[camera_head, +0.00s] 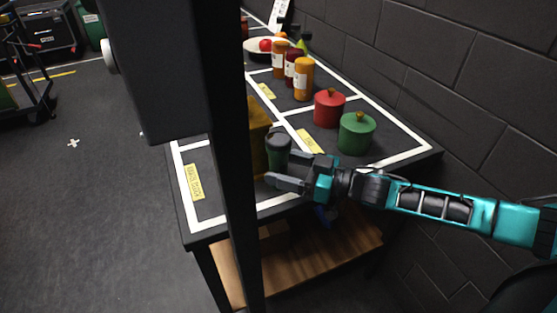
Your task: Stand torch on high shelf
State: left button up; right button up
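A dark green-grey cylinder (278,152), which looks like the torch, is upright near the table's front edge. My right gripper (284,170) reaches in from the right, with one finger behind the cylinder and one in front of its lower part. The fingers are apart with the cylinder between them; whether they press on it is unclear. The front finger hides its base, so I cannot tell if it touches the table. My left gripper is not in view. I cannot make out a high shelf for certain.
The black table (222,215) has white lines and yellow labels. A green pot (356,134), a red pot (329,107) and several bottles stand behind the gripper. A yellow block (259,135) is partly hidden by a dark upright. A wooden lower shelf (300,262) is under the table.

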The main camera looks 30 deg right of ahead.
jog(key=shift+r, duration=0.1)
grip_shut()
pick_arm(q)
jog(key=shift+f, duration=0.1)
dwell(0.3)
pick_arm(e)
jog(key=shift+r, duration=0.1)
jog(key=shift+r, duration=0.65)
notch_tip(320, 180, up, 18)
jog(key=p, duration=0.4)
jog(key=s+a+f+m+t+h, duration=0.2)
jog(key=s+a+f+m+h, duration=0.1)
jog(key=a+f, duration=0.45)
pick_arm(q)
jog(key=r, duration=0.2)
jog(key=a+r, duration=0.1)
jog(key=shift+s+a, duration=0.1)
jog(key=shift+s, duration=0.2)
pick_arm(e)
jog(key=s+d+m+t+h, duration=0.1)
jog(key=h, duration=0.2)
jog(key=f+m+h, duration=0.1)
jog(key=m+h, duration=0.1)
jog(key=h, duration=0.1)
jog(key=s+d+f+m+t+h, duration=0.1)
jog(key=m+h, duration=0.1)
jog(key=h, duration=0.1)
jog(key=shift+s+d+t, duration=0.3)
jog(key=shift+d, duration=0.05)
